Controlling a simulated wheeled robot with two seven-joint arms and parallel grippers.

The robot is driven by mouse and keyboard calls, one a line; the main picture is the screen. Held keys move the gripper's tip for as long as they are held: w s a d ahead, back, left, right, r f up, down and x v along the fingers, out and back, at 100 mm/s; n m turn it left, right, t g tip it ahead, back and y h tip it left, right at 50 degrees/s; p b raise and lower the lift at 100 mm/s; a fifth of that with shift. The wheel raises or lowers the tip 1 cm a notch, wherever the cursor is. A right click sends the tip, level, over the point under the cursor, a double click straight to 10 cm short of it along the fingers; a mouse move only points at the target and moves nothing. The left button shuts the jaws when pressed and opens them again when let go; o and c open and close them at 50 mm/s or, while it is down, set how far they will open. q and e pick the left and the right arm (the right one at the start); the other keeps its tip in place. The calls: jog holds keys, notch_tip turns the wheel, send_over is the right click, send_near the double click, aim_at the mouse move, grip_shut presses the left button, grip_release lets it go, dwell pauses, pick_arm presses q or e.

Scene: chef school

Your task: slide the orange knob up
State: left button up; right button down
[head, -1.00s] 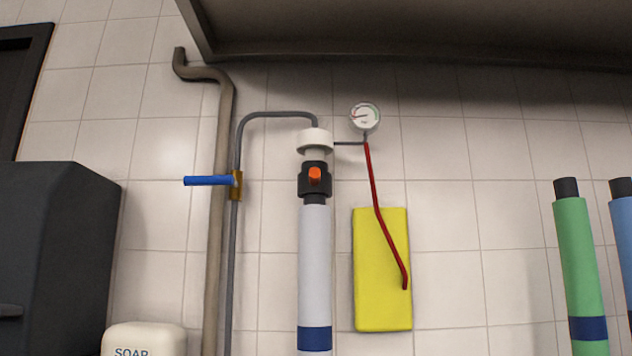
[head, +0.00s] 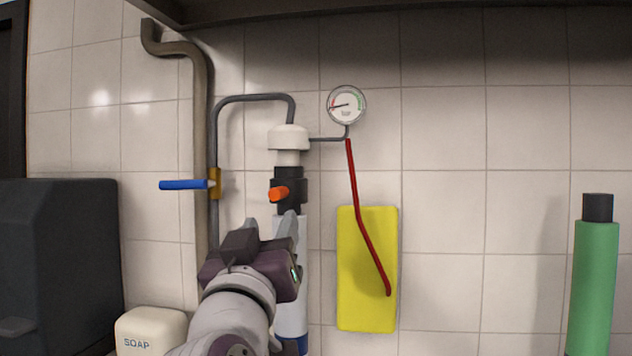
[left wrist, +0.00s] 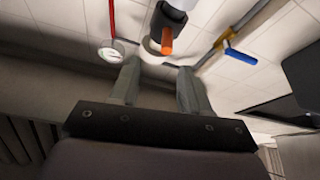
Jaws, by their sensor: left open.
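The orange knob (head: 279,194) sits on the front of a black collar (head: 290,182) near the top of a white upright cylinder (head: 291,318) at the wall. My left gripper (head: 270,229) is just below the knob in the head view, apart from it, with nothing between its fingers. In the left wrist view the knob (left wrist: 167,40) shows beyond the two spread fingers of the left gripper (left wrist: 157,75). The gripper hides part of the cylinder in the head view. My right gripper is not in view.
A blue lever (head: 184,184) is on the pipe to the left. A gauge (head: 347,104), a red hose (head: 358,210) and a yellow panel (head: 350,300) are to the right. A soap box (head: 150,330) and a dark box (head: 65,265) stand lower left.

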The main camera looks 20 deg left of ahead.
aim_at(277, 193)
pick_arm(q)
jog(key=p+x, duration=0.1)
jog(key=x, duration=0.2)
jog(key=p+x, duration=0.2)
jog(key=x, duration=0.2)
jog(key=p+x, duration=0.1)
jog(key=x, duration=0.2)
jog(key=shift+w+a+r+p, duration=0.1)
jog(key=shift+w+a+p, duration=0.15)
jog(key=shift+a+p, duration=0.15)
jog(key=shift+w+a, duration=0.1)
jog(key=shift+a, duration=0.45)
jog(key=shift+d, duration=0.25)
jog(key=shift+c, duration=1.2)
grip_shut()
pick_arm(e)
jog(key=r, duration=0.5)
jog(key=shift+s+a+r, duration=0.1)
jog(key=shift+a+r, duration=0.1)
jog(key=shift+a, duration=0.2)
